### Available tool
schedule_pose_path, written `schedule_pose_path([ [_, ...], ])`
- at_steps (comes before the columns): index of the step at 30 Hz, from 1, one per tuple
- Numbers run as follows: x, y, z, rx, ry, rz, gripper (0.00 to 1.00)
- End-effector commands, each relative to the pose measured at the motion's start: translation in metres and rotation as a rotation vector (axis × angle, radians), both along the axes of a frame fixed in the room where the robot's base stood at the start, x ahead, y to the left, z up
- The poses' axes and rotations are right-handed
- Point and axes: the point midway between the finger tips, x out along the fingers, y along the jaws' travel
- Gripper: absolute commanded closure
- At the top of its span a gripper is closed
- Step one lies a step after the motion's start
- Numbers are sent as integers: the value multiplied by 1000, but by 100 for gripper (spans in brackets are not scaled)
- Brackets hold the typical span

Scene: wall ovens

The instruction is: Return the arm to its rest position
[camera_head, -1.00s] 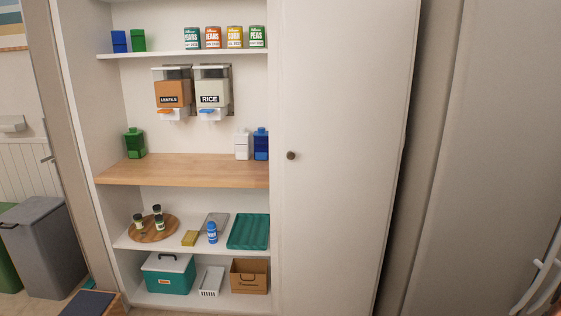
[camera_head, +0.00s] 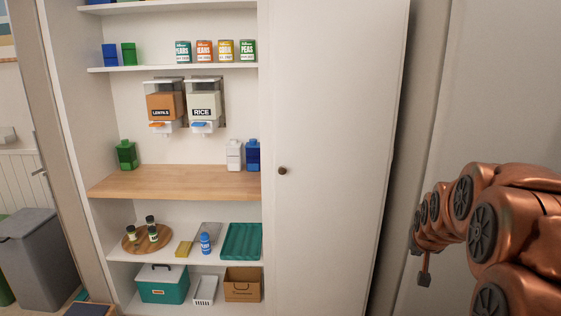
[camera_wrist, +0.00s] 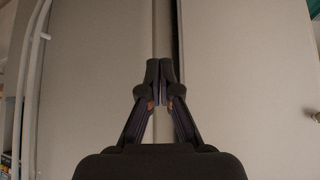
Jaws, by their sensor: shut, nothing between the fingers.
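My copper-coloured arm (camera_head: 490,225) reaches in from the right edge in the head view, folded and clear of the shelves. My gripper shows in the wrist view (camera_wrist: 159,80), with its dark fingertips together and nothing between them. It points at pale, flat panels with a dark vertical gap (camera_wrist: 178,35) between them. In the head view the gripper itself is hard to make out at the far end of the arm.
An open pantry (camera_head: 180,182) stands at left with cans, dispensers, canisters and bins. A grey bin (camera_head: 38,255) stands at far left. Pale handle bars (camera_wrist: 35,75) show in the wrist view.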

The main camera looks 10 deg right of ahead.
Motion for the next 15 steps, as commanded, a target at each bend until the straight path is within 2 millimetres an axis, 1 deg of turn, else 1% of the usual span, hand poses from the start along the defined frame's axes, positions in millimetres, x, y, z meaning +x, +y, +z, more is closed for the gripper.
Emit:
schedule_pose_path([
  [1, -9, 30, 6, 21, 38, 37, 100],
  [2, -17, 46, 6, 36, 68, 56, 100],
  [3, -28, 66, 4, 53, 105, 81, 100],
  [5, -46, 96, 3, 80, 166, 120, 100],
  [6, -59, 114, 3, 95, 201, 145, 100],
  [8, -80, 141, 3, 118, 261, 183, 100],
  [9, -96, 158, 2, 133, 303, 208, 100],
  [11, -120, 182, 2, 152, 363, 245, 100],
  [12, -137, 197, 2, 164, 404, 270, 100],
  [14, -164, 217, 3, 179, 465, 307, 100],
  [15, -182, 229, 3, 189, 506, 331, 100],
])
